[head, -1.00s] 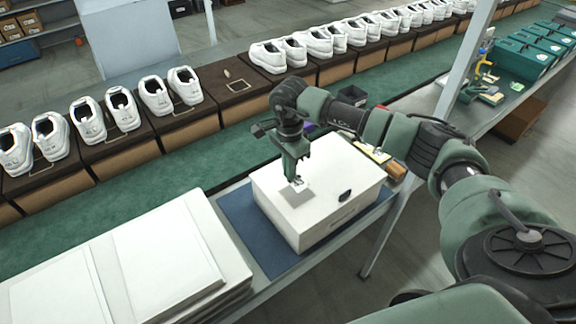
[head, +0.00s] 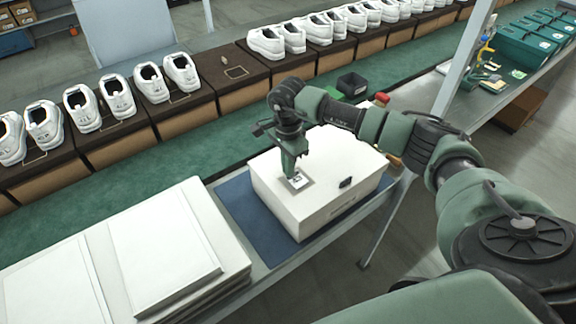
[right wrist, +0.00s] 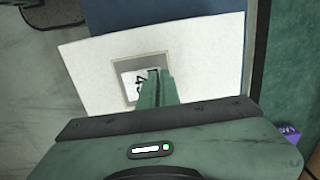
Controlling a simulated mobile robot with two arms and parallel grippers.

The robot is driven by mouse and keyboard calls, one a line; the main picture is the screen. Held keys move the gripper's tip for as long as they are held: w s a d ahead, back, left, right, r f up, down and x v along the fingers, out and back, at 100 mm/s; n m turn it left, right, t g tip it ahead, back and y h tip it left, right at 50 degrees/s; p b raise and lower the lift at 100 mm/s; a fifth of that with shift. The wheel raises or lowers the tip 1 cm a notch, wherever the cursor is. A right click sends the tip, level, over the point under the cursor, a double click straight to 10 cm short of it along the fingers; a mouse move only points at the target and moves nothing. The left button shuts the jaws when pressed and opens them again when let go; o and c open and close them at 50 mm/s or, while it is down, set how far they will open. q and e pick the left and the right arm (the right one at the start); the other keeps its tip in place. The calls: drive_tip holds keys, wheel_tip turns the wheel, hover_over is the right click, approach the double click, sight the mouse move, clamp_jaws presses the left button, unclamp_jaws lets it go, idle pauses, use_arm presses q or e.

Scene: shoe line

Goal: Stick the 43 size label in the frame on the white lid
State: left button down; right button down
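A closed box with a white lid (head: 335,160) sits on a blue mat (head: 240,217); the lid also shows in the right wrist view (right wrist: 210,65). A grey square frame (right wrist: 140,62) is marked on the lid. A small white label (right wrist: 131,82) with dark print lies within the frame's outline; a 4 is readable, the rest is hidden by the fingers. My right gripper (head: 292,176) points down over the frame. Its fingers (right wrist: 155,88) are close together on the label's edge, at or just above the lid. My left gripper is not in view.
White lids or panels (head: 165,245) are stacked left of the mat. Behind the box runs a green conveyor (head: 190,157) with white shoes on brown boxes (head: 95,112) beyond it. A small black bin (head: 352,83) stands behind my right arm.

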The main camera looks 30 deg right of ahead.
drive_tip(key=shift+f+b, duration=0.4)
drive_tip(key=shift+f, duration=0.05)
idle(0.6)
idle(0.4)
drive_tip(key=c, duration=1.6)
unclamp_jaws()
drive_tip(key=shift+r, duration=0.1)
